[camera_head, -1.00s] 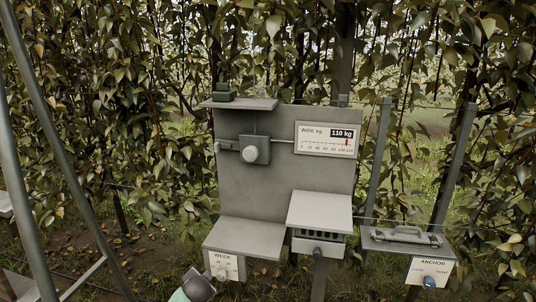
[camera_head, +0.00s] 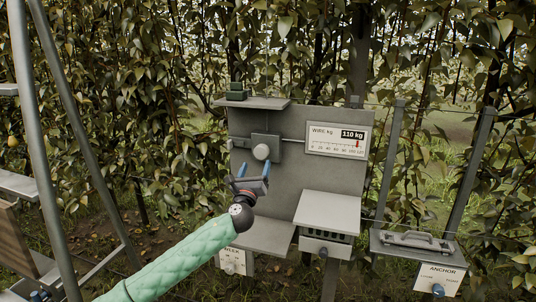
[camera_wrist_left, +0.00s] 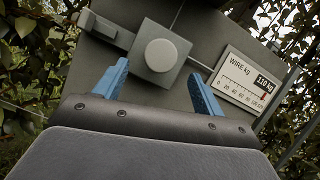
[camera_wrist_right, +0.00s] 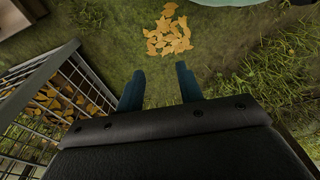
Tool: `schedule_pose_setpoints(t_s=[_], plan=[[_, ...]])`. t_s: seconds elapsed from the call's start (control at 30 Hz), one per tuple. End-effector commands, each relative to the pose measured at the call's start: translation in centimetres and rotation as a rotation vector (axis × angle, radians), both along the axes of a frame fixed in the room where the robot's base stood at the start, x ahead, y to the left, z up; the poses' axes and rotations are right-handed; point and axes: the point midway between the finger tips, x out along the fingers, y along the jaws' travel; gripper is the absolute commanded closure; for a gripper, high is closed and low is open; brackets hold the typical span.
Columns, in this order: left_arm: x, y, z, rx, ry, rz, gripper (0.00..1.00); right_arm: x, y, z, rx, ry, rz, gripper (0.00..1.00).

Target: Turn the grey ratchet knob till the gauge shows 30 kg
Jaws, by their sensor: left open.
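The round grey ratchet knob (camera_head: 261,151) sits on a square grey housing on the upright grey panel (camera_head: 300,180). It also shows in the left wrist view (camera_wrist_left: 160,55), ahead of and between the fingers. The wire gauge (camera_head: 338,140) right of it reads 110 kg, with its red pointer near the right end of the scale; the left wrist view shows this gauge too (camera_wrist_left: 243,80). My left gripper (camera_head: 253,170) is open and empty just below the knob, apart from it. My right gripper (camera_wrist_right: 160,88) shows only in its wrist view, fingers apart with nothing between them.
Shelves (camera_head: 328,211) jut from the panel's lower part. A box labelled ANCHOR (camera_head: 440,275) stands at right. Metal poles (camera_head: 85,140) rise at left. A wire crate (camera_wrist_right: 60,105) with yellow leaves stands beside my right gripper. Dense foliage is behind.

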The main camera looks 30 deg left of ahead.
Motion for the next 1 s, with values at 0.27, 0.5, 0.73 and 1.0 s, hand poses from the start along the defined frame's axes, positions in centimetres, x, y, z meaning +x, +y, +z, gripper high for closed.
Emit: schedule_pose_setpoints(t_s=[0.27, 0.5, 0.73, 1.0], plan=[[0.3, -0.1, 0.1, 0.133, 0.045, 0.047, 0.3, 0.1, 0.0, -0.1, 0.0, -0.006, 0.0, 0.64], [2.3, 0.6, 1.3, 0.132, 0.045, 0.048, 0.3, -0.3, -0.6, -2.1, -0.006, -0.018, 0.003, 0.64], [4.9, 1.4, 2.3, 0.131, 0.046, 0.048, 0.3, -1.1, -1.5, -4.8, -0.014, -0.034, 0.009, 0.64], [6.7, 2.0, 2.9, 0.131, 0.046, 0.048, 0.3, -1.8, -2.1, -6.6, -0.02, -0.046, 0.012, 0.64]])
